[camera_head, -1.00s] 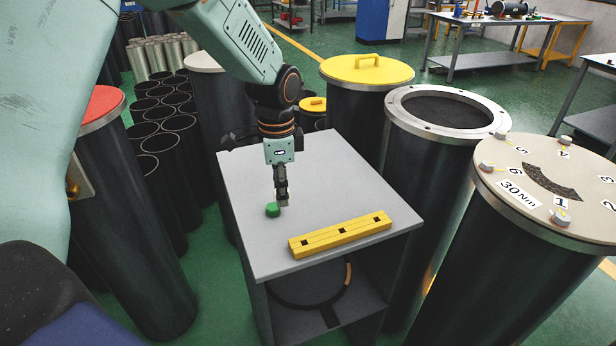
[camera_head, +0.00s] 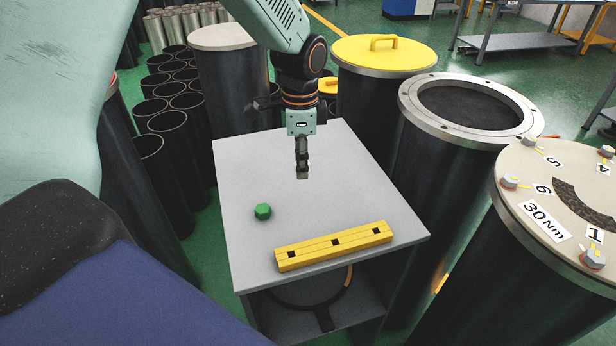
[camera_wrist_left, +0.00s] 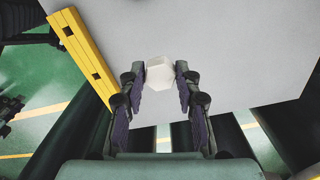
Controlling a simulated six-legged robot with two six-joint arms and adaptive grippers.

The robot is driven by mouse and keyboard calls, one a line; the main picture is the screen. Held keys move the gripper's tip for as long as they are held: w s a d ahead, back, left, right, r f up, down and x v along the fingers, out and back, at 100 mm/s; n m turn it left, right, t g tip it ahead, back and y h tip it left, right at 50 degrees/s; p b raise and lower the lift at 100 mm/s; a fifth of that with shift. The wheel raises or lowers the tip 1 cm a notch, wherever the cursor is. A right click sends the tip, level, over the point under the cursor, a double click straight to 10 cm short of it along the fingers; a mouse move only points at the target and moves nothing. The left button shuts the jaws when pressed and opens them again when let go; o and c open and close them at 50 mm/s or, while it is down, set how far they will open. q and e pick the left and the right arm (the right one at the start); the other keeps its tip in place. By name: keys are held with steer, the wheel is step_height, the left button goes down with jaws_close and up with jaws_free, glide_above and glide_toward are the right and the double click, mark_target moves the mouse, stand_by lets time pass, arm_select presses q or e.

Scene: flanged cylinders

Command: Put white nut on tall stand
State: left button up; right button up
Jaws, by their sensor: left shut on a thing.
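My left gripper (camera_head: 302,170) is above the grey stand (camera_head: 240,165), pointing down. In the left wrist view, its fingers (camera_wrist_left: 162,92) are shut on a white nut (camera_wrist_left: 160,72), held at the fingertips. In the head view the nut is small and hard to make out between the fingertips. The grey stand has a flat top and an open shelf below. A green nut (camera_head: 263,211) lies on its top, left of and apart from the gripper. My right gripper is not in view.
A yellow bar with square holes (camera_head: 310,250) lies along the stand's front edge; it also shows in the left wrist view (camera_wrist_left: 80,50). Flanged cylinders crowd around: yellow-lidded (camera_head: 350,50), open-topped (camera_head: 420,105), and a numbered lid with bolts (camera_head: 525,185). The stand's back top is clear.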

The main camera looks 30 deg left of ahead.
mark_target(300, 206)
arm_select(q)
step_height(300, 206, down, 8)
steer(key=shift+s+f+p, duration=0.15)
steer(key=shift+f+p, duration=0.1)
steer(key=shift+p, duration=0.1)
steer(key=shift+s+a+f, duration=0.1)
steer(key=shift+s+f, duration=0.2)
steer(key=shift+f, duration=0.2)
steer(key=shift+w+f, duration=0.25)
steer(key=shift+w, duration=0.05)
steer(key=o, duration=0.9)
steer(key=shift+o, duration=1.3)
steer(key=shift+s+r, duration=0.1)
steer(key=shift+s, duration=0.15)
steer(key=shift+w, duration=0.1)
